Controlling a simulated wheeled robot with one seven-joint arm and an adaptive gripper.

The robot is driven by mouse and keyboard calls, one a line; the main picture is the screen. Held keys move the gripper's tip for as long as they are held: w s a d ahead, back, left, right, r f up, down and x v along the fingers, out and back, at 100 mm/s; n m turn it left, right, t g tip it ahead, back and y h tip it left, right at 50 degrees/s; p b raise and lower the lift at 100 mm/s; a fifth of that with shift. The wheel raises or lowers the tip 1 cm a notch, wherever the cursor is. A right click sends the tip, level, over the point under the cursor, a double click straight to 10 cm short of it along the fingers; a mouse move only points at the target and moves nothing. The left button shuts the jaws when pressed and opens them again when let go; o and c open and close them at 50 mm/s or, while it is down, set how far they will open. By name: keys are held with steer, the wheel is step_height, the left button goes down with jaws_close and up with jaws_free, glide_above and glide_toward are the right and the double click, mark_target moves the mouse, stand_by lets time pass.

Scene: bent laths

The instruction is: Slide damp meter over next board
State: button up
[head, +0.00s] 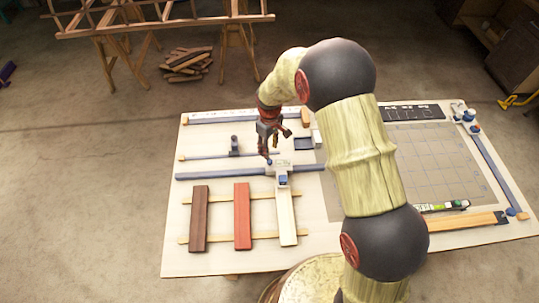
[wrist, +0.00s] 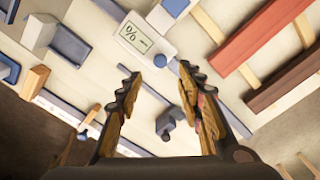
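The damp meter (head: 282,170) is a pale block with a small dark blue part at its front, set on a long blue rail (head: 220,175) at the far end of the pale board (head: 287,215). In the wrist view the meter (wrist: 150,34) shows a display with a % sign and a dash, and a blue knob (wrist: 161,60). A red board (head: 242,216) and a dark brown board (head: 199,218) lie to the left. My gripper (head: 269,153) hangs just above and behind the knob. Its jaws (wrist: 157,78) are open, with nothing between them; contact with the knob cannot be told.
The boards rest across two thin wooden strips (head: 217,238). A small dark blue stand (head: 235,146) is behind the rail. A gridded grey mat (head: 420,165) covers the table's right side. My arm hides the middle of the table. The rail left of the meter looks clear.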

steer(key=shift+r, duration=2.05)
steer(key=s+d+r+m+t+b, duration=0.2)
steer(key=s+d+r+m+b, duration=0.1)
steer(key=s, duration=0.7)
steer(key=s+d+r+m+t+b, duration=0.1)
steer(key=s+d+r+m+b, duration=0.2)
steer(key=s+d+r+b, duration=0.3)
steer(key=s+d+r+m+t+b, duration=0.2)
steer(key=s+d+r+b, duration=0.3)
steer(key=s, duration=0.9)
steer(key=shift+m+t+b, duration=0.3)
steer(key=shift+m+b, duration=0.2)
steer(key=shift+b, duration=0.45)
steer(key=shift+r, duration=0.1)
